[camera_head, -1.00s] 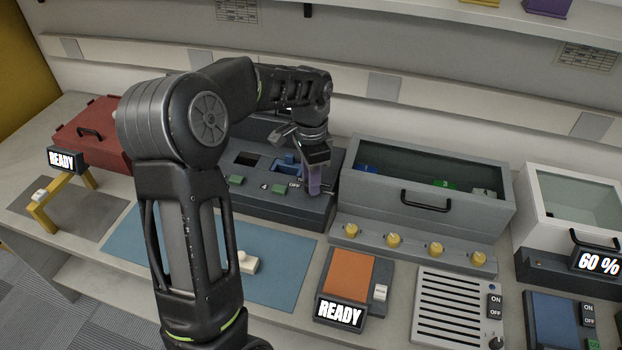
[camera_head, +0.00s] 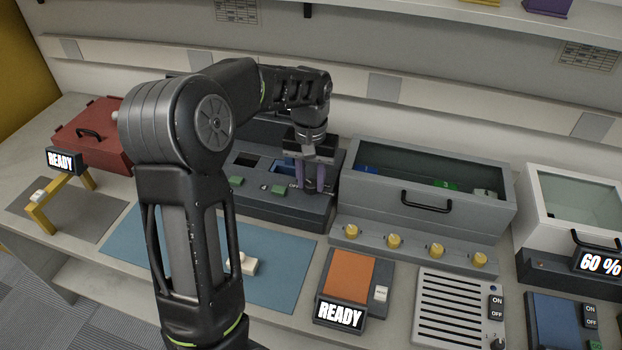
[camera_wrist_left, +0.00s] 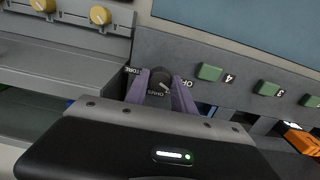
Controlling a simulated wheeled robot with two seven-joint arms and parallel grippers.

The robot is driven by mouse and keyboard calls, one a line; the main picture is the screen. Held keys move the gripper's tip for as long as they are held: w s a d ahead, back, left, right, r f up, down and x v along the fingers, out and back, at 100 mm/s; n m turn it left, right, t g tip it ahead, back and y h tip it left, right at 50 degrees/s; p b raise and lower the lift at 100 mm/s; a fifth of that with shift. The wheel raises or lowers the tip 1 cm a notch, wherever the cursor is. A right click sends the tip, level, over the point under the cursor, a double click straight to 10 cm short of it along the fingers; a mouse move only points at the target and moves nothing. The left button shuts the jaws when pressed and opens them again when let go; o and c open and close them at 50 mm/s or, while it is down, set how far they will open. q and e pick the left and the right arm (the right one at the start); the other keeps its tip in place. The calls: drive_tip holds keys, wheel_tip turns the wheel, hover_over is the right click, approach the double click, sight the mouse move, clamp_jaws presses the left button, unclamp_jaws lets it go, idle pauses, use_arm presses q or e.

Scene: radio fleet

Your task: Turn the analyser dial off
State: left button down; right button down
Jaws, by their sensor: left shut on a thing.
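The analyser (camera_head: 270,208) is a dark grey unit with green buttons in front of its slots. Its black dial (camera_wrist_left: 159,83) shows in the left wrist view, with the word OFF on its right and another label on its left. My left gripper (camera_head: 310,186) reaches down over the right end of the panel. Its two purple fingers stand either side of the dial and are shut on it; they also show in the left wrist view (camera_wrist_left: 158,92). Where the dial's pointer stands is hard to read. In the head view the fingers mostly hide the dial. My right gripper is out of view.
A grey glass-topped case (camera_head: 432,180) with yellow knobs stands close on the right. A red box (camera_head: 92,140) is at the left. A blue mat (camera_head: 275,270) lies in front, with a small white object (camera_head: 243,265) on it. An orange-topped READY unit (camera_head: 352,275) is at front right.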

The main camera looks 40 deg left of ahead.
sight(311, 183)
use_arm(q)
drive_tip(key=n, duration=0.5)
idle(0.5)
drive_tip(key=c, duration=1.1)
unclamp_jaws()
drive_tip(key=shift+o, duration=0.2)
drive_tip(key=shift+r, duration=0.15)
wheel_tip(311, 183, up, 8)
drive_tip(key=shift+f, duration=0.2)
